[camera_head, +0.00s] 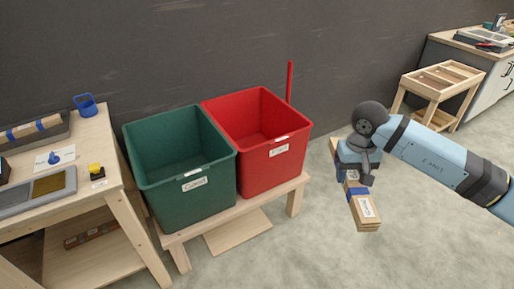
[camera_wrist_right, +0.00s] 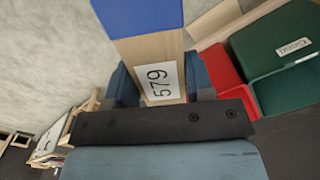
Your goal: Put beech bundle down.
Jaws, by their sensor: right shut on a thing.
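The beech bundle (camera_head: 363,210) is a stack of pale wood strips with a blue band and a white label. My right gripper (camera_head: 355,172) is shut on it and holds it to the right of the red bin, apart from the bins. The gripper hides part of the bundle in the head view. My left gripper is not in view.
A green bin (camera_head: 182,165) and a red bin (camera_head: 262,140), both labelled and seemingly empty, stand on a low wooden bench (camera_head: 240,222). A wooden worktable (camera_head: 105,150) is at left. A wooden cart (camera_head: 440,82) is at back right. The floor below the bundle is clear.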

